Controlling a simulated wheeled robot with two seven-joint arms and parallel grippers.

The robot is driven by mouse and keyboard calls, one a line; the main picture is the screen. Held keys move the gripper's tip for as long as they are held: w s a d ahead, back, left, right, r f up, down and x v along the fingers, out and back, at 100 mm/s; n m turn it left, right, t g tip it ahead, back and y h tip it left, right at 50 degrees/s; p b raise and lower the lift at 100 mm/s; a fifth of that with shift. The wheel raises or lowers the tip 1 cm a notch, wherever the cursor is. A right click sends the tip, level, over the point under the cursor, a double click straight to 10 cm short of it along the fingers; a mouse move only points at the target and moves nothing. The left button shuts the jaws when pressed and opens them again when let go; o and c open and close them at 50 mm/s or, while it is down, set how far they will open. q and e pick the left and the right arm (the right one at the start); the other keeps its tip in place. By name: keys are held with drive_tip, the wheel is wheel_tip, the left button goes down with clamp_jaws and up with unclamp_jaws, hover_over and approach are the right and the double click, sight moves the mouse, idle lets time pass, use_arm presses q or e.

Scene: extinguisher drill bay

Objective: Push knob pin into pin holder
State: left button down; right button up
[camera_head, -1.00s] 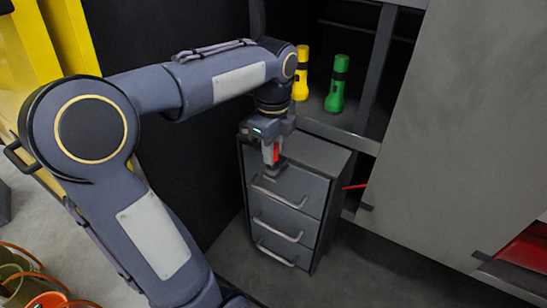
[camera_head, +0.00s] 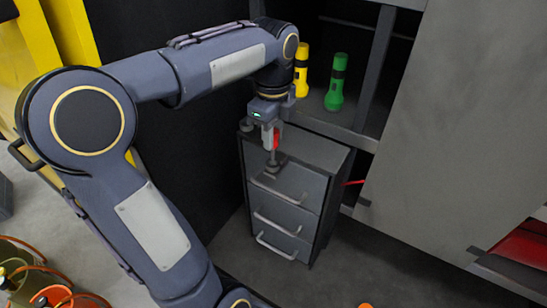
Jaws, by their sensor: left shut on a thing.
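My left gripper (camera_head: 269,147) is over the front top edge of a grey drawer cabinet (camera_head: 315,152), its fingers pointing down. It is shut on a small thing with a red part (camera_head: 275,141). A dark grey knob-like end (camera_head: 271,167) shows just below the fingers; I take it for the knob pin, but it is small and partly hidden. A small dark round piece (camera_head: 246,125) shows at the cabinet's back left corner; I cannot tell whether it is the pin holder. My right gripper is out of view.
A yellow flashlight (camera_head: 301,72) and a green flashlight (camera_head: 335,83) stand on the shelf behind the cabinet. A large grey panel (camera_head: 455,120) fills the right. The floor before the cabinet is mostly clear.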

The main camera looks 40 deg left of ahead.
use_arm(q)
drive_tip(key=shift+r, duration=0.1)
drive_tip(key=shift+r, duration=1.9)
